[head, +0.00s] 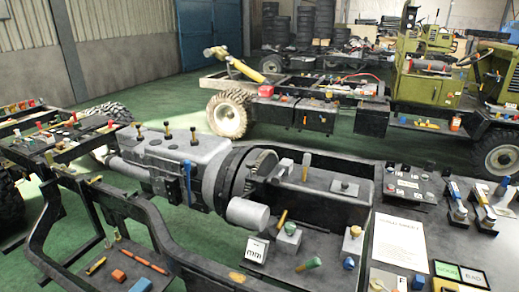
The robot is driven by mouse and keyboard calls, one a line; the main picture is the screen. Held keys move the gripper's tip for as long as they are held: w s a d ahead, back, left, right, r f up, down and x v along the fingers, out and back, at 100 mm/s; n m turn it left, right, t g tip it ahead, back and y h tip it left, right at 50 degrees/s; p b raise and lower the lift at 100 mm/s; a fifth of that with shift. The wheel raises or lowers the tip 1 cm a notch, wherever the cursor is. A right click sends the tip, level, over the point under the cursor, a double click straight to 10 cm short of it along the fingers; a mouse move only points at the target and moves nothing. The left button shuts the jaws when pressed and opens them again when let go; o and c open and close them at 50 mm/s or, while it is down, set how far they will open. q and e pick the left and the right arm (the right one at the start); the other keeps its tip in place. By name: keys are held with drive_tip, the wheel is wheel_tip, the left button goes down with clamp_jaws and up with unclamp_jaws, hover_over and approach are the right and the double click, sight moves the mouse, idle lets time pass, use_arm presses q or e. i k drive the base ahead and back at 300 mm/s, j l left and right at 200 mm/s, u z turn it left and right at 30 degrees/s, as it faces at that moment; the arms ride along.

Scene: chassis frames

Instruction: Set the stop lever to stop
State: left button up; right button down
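I cannot tell for sure which part is the stop lever, and no stop marking is readable. A blue upright lever-like part (188,182) stands against the side of the grey engine and gearbox unit (178,158). Neither of my grippers shows in the head view.
A dark chassis frame (150,222) carries the engine unit. The bench holds a printed sheet (398,243), a white "mm" card (256,250), a green-and-white sign (460,273) and several small knobs. A green truck (430,85) stands behind. Green floor (205,238) shows between.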

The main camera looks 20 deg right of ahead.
sight(306, 162)
drive_tip(key=i+l+z, duration=0.1)
drive_tip(key=z, duration=0.9)
